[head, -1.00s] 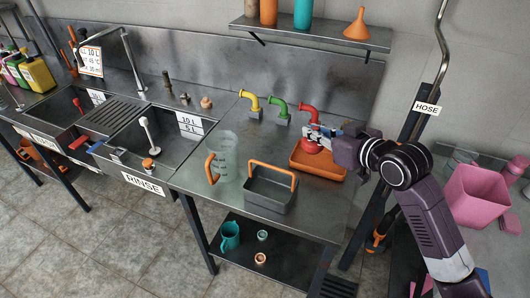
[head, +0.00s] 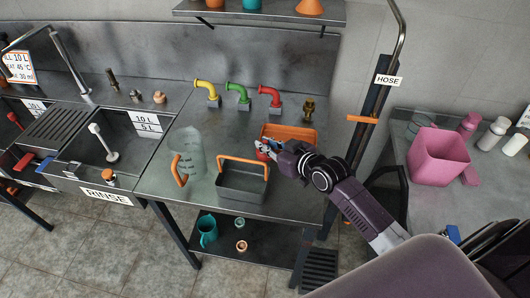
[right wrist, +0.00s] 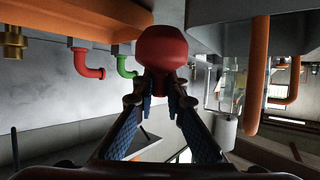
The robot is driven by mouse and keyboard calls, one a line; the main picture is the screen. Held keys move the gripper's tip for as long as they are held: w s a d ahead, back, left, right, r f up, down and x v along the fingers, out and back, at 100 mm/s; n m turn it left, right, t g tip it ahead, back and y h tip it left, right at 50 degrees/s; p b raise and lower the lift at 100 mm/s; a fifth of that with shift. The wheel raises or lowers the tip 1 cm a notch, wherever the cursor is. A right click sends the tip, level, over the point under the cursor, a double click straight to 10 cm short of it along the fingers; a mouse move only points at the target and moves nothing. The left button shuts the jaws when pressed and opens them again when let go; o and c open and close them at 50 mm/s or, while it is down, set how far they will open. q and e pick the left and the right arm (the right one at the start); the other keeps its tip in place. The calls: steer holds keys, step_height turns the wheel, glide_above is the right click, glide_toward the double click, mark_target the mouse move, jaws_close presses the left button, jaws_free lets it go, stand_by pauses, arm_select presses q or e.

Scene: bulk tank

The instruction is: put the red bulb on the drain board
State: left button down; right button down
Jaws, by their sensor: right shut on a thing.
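The red bulb (head: 261,152) is in my right gripper (head: 272,152) at the left front edge of the orange tray, in front of the colored pipes. In the right wrist view the round red bulb (right wrist: 162,48) sits between the fingertips (right wrist: 160,88), which are shut on it. The ribbed drain board (head: 68,130) lies between the two sinks at the left of the head view, well away from the bulb, and its ribs look bare. My left gripper is not in view.
A grey caddy with an orange handle (head: 240,188) and a clear jug (head: 188,152) stand left of my right gripper. The orange tray (head: 300,132) lies behind it. Yellow, green and red pipes (head: 268,92) line the back.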

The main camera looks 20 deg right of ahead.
mark_target(266, 155)
steer(key=shift+f, duration=2.3)
steer(key=shift+f, duration=0.1)
steer(key=c, duration=2.3)
jaws_free()
steer(key=shift+o, duration=0.2)
steer(key=shift+s, duration=0.15)
steer(key=b+v, duration=0.1)
steer(key=v, duration=1)
steer(key=shift+s+r, duration=0.25)
steer(key=shift+r, duration=0.2)
